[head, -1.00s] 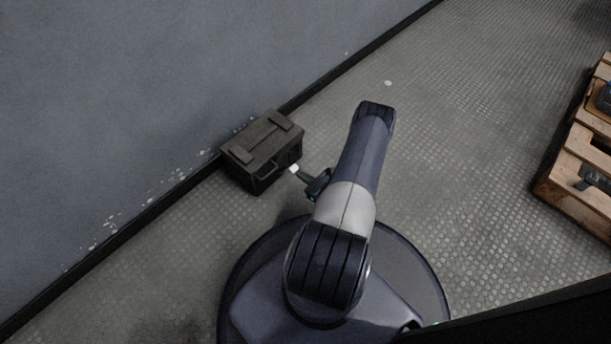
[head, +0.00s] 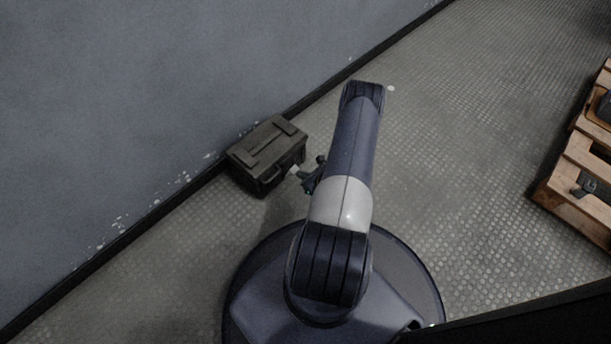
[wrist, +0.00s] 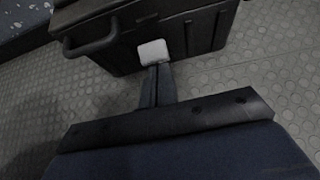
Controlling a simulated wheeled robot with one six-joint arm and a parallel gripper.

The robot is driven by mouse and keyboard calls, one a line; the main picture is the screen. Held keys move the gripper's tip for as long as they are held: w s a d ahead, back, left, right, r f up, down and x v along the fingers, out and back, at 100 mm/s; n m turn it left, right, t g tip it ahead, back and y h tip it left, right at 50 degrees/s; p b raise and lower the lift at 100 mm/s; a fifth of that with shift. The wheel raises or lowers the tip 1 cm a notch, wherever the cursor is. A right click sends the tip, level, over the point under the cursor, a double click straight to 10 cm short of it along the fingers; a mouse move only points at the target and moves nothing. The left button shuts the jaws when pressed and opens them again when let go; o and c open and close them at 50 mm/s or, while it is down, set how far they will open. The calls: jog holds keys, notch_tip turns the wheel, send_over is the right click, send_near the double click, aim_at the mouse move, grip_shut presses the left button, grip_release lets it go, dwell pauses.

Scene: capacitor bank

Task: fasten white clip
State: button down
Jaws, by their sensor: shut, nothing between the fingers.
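A dark olive box (head: 268,151) stands on the floor against the wall and also shows in the wrist view (wrist: 110,45). The white clip (wrist: 153,51) is on the side of the box that faces me, beside the box's carry handle (wrist: 90,35). In the head view the clip is small and mostly hidden by my gripper. My gripper (wrist: 158,70) is shut, with its fingertips at the clip's lower edge. I cannot tell whether they touch it. Nothing shows held between the fingers.
The wall (head: 120,110) with a dark skirting runs behind the box. A wooden pallet (head: 575,170) with dark items on it lies at the right.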

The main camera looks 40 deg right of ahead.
aim_at(295, 168)
jog(key=shift+g, duration=0.6)
jog(key=shift+w+a+r, duration=0.1)
jog(key=shift+w+r, duration=0.3)
jog(key=shift+w, duration=0.25)
jog(key=shift+w+a+r, duration=0.1)
jog(key=shift+w+r, duration=0.35)
jog(key=shift+w, duration=0.25)
jog(key=shift+w+a+r, duration=0.1)
jog(key=shift+w+r, duration=0.3)
jog(key=shift+w, duration=0.25)
jog(key=shift+w+r, duration=0.1)
jog(key=shift+r, duration=0.1)
